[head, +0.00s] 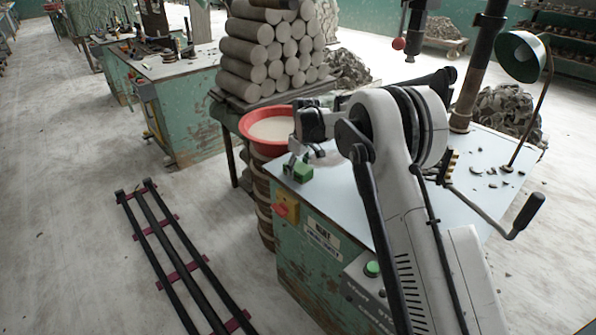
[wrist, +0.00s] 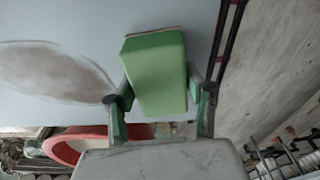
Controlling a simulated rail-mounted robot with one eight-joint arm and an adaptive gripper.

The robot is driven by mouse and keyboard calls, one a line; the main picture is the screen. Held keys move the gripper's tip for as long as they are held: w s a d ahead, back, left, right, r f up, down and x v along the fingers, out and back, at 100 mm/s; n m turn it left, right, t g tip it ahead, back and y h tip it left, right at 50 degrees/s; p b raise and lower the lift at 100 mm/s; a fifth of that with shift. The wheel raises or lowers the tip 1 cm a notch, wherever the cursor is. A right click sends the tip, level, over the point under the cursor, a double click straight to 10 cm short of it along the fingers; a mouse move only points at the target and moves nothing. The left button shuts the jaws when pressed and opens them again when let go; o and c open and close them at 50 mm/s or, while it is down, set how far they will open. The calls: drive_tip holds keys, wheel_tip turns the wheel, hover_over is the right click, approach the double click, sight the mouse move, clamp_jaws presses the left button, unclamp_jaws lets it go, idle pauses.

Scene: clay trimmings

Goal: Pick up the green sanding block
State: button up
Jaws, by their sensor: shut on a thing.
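The green sanding block (wrist: 158,75) is a green block with a thin brownish layer along its far edge in the wrist view. It also shows in the head view (head: 303,173), at the left corner of the pale tabletop. My gripper (wrist: 160,92) has one finger on each side of the block and is shut on it. In the head view my gripper (head: 300,160) comes down over the block from the right. I cannot tell whether the block touches the tabletop.
The pale tabletop (head: 340,200) has a dusty smear (wrist: 50,72) beside the block. A red basin (head: 247,127) stands close behind on the left. Clay trimmings (head: 492,171) lie at the right. Stacked clay cylinders (head: 275,50) rise behind. Black rails (head: 172,250) lie on the floor.

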sight(296, 165)
drive_tip(key=shift+r, duration=0.1)
wheel_tip(296, 165, up, 4)
drive_tip(key=shift+s+a+r, duration=0.1)
drive_tip(key=shift+a+r, duration=0.05)
drive_tip(key=shift+r, duration=0.05)
drive_tip(key=s+a+r, duration=0.6)
drive_tip(key=s+a, duration=0.1)
drive_tip(key=s, duration=0.2)
drive_tip(key=shift+r, duration=0.2)
